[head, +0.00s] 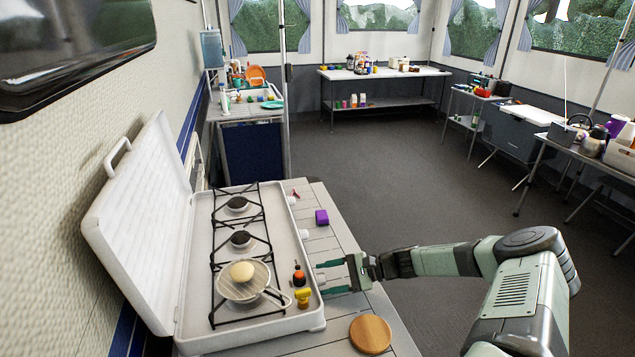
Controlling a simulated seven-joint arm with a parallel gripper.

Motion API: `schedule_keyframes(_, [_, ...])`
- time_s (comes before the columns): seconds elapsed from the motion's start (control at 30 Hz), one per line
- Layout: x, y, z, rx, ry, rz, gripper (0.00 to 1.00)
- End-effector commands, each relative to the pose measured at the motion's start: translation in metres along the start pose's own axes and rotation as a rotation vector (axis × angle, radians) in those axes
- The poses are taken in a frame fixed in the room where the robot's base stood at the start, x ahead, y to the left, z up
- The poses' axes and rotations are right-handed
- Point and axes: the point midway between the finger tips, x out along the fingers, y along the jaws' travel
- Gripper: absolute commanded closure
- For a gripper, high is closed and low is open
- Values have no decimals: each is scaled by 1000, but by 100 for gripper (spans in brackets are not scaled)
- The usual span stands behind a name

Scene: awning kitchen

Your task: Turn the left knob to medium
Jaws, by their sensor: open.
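A white camping stove (200,310) with its lid raised stands on the slatted side table, its three burners in a row. Along its right edge, two small white knobs show: the far knob (291,200) and the middle knob (304,234). The third knob, by the nearest burner, is not clearly visible; I cannot tell the knobs' settings. My gripper (322,278) is open, pointing left at the stove's right edge beside the nearest burner. Its two green fingers are apart, and nothing clearly shows between them. I cannot tell whether they touch a knob.
A pan (238,290) with a round pale item sits on the nearest burner. A dark-orange bottle (299,277) and a yellow item (302,297) stand at the stove's near right, close to my gripper.

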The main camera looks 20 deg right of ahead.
Motion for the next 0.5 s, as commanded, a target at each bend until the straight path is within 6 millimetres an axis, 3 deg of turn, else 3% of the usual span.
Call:
schedule_keyframes(0.33, [0,-4,-1,339,13,147,41])
schedule_keyframes(0.5, [-35,-8,-2,347,17,148,41])
